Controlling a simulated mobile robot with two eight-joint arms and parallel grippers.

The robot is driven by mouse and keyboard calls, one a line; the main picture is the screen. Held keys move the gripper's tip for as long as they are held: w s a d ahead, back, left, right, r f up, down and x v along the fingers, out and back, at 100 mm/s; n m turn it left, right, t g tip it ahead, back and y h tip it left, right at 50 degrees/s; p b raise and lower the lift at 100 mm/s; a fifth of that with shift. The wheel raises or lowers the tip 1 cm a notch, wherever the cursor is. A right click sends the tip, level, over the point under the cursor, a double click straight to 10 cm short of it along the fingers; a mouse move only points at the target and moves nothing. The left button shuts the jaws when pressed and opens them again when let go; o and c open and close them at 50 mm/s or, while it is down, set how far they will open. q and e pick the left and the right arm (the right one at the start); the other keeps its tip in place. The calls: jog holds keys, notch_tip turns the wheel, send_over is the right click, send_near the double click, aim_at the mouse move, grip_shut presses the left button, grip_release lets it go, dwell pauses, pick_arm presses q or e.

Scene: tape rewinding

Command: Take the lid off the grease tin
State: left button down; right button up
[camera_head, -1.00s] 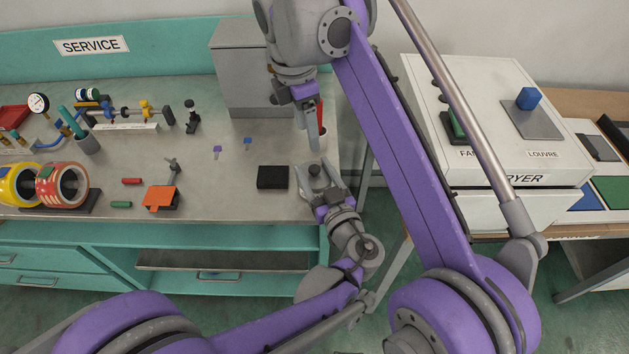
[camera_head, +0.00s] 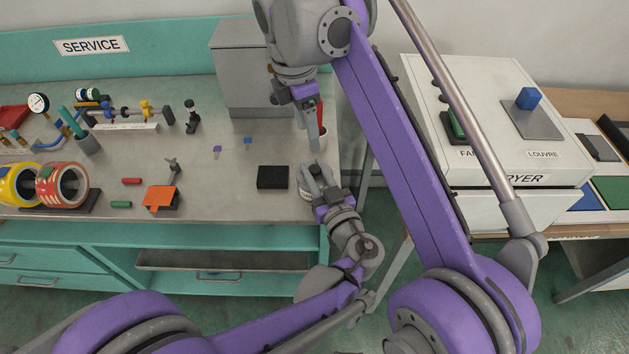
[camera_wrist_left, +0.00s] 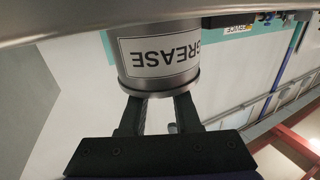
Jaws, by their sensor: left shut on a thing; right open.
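The grease tin (camera_head: 305,192) is near the right end of the bench, partly hidden by my left gripper. In the left wrist view the metal tin (camera_wrist_left: 160,62) shows its white GREASE label upside down and a rim facing my fingers. My left gripper (camera_head: 316,170) is shut at that rim end; its dark fingers also show in the left wrist view (camera_wrist_left: 158,108). The fingertips are hidden at the rim, so I cannot tell whether they grip the lid or the body. My right gripper (camera_head: 314,142) is open and empty, pointing down just above the left one.
A black block (camera_head: 272,177) lies left of the tin. A grey cabinet (camera_head: 240,70) stands behind. A pale container (camera_head: 323,140) with a red-handled item is close behind my right gripper. Tape rolls (camera_head: 62,185) and small tools are on the left. The bench middle is fairly clear.

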dwell(0.8)
pick_arm(q)
jog(key=c, duration=0.5)
grip_release()
jog(key=shift+c, duration=0.2)
